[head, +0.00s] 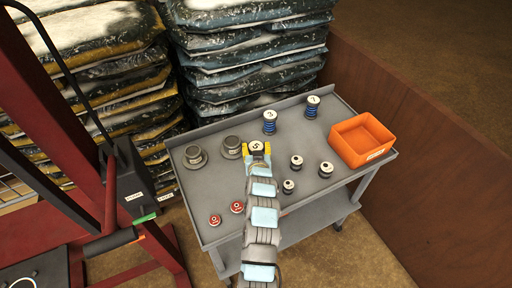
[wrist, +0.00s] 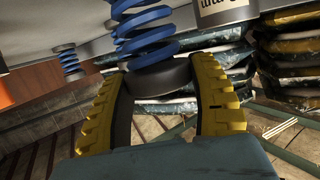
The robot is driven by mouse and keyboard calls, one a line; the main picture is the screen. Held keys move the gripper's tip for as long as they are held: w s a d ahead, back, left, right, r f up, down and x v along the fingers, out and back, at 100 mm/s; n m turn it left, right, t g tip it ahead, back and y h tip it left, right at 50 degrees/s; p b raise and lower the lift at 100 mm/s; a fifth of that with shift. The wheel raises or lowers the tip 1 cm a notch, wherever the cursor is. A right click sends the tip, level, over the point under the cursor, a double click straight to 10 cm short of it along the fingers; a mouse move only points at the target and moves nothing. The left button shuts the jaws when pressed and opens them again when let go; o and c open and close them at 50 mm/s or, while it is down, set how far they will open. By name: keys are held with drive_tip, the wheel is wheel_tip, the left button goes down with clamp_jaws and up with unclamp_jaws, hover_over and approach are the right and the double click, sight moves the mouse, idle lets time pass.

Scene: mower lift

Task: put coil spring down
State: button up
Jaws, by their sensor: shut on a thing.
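My gripper (head: 257,150) reaches over the grey table (head: 262,215) with its yellow fingers closed. It is shut on a coil spring (head: 257,146), whose pale numbered top shows between the fingers in the head view. In the wrist view, the blue coil spring (wrist: 146,35) rises from a dark round end piece, with the yellow fingers (wrist: 162,95) on either side of that piece. I cannot tell whether the spring touches the table. Two other blue coil springs stand upright at the back of the table, one left (head: 270,124) and one right (head: 312,108).
An orange bin (head: 360,139) stands at the table's right end. Two grey round parts (head: 195,157) are left of my gripper. Several small pale-topped parts (head: 326,170) stand to the right, and two red parts (head: 237,207) at front left. Stacked bags (head: 250,60) rise behind.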

drive_tip(key=o, duration=1.2)
drive_tip(key=shift+o, duration=0.2)
drive_tip(key=shift+r, duration=0.1)
